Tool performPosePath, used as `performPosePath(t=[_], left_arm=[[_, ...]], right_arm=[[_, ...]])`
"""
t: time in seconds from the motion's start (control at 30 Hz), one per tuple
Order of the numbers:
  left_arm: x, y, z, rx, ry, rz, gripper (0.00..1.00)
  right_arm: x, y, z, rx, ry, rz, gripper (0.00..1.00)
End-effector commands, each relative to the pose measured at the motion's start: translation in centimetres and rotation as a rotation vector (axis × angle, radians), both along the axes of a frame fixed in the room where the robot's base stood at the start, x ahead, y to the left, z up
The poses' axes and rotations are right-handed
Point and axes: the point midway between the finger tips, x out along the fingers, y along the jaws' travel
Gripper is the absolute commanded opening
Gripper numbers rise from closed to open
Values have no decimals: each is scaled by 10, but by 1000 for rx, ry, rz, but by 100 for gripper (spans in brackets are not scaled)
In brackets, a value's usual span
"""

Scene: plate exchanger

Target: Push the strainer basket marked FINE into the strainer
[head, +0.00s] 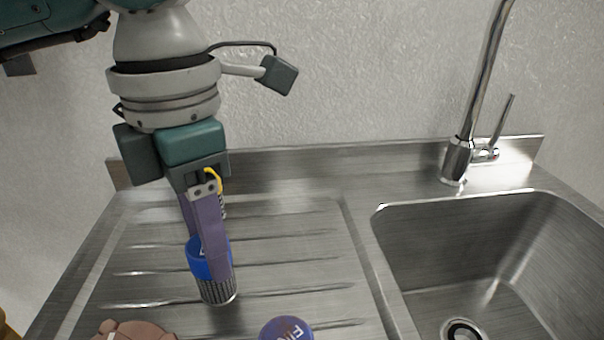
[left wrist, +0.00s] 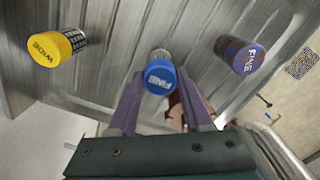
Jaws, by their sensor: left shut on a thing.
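A strainer basket with a blue cap (head: 203,262) and grey mesh body stands upright at the drainboard, between the purple fingers of my left gripper (head: 212,255). The gripper is shut on its cap. In the left wrist view this blue cap (left wrist: 159,78) reads FINE. I cannot tell whether its mesh end touches the drainboard. A second basket, with a purple-blue cap (head: 286,329) also marked FINE, is at the bottom edge of the head view; it also shows in the left wrist view (left wrist: 244,57). I cannot make out the strainer. My right gripper is not in view.
A yellow-capped basket marked WIDE (left wrist: 56,47) stands apart from the held one; my gripper mostly hides it in the head view. A brown lumpy thing (head: 135,331) lies at the near edge. The sink basin (head: 480,250) and tap (head: 457,160) are at right.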

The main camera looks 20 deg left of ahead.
Motion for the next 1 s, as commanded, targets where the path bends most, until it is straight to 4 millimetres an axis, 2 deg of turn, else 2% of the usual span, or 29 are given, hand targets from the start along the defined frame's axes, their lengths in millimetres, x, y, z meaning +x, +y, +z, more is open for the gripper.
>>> performPosePath(t=[0.1,0.37,0.4,0.7,1.0], left_arm=[[0,0,-8,0,-1,-1,0],[0,0,-8,0,-1,0,0],[0,0,-8,0,-1,0,52],[0,0,-8,0,0,0,85],[0,0,-5,0,0,0,85]], right_arm=[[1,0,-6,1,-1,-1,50],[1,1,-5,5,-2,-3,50],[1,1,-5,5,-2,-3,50],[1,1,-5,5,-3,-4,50],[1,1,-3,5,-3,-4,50]])
